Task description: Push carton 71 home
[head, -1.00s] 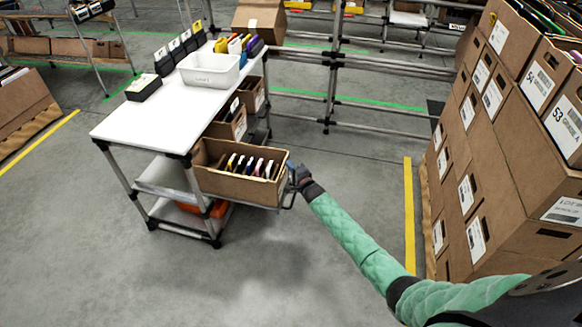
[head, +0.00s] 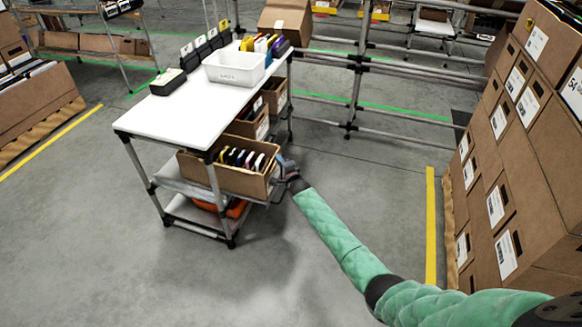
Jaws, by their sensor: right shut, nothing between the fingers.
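An open brown carton (head: 235,181) with several upright coloured items in it sits on the tilted shelf under the white-topped table (head: 150,122). No number can be read on it, so I cannot confirm it is carton 71. My right gripper (head: 284,166) is shut and empty at the carton's right end wall. It appears to touch that wall, but the exact contact is hidden. My left gripper is not in view.
Two more cartons (head: 249,126) stand behind on the same shelf. A white bin (head: 233,68) and black boxes (head: 168,82) are on the tabletop. Stacked cartons (head: 512,150) stand at the right behind a yellow floor line (head: 431,225). The floor in front is clear.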

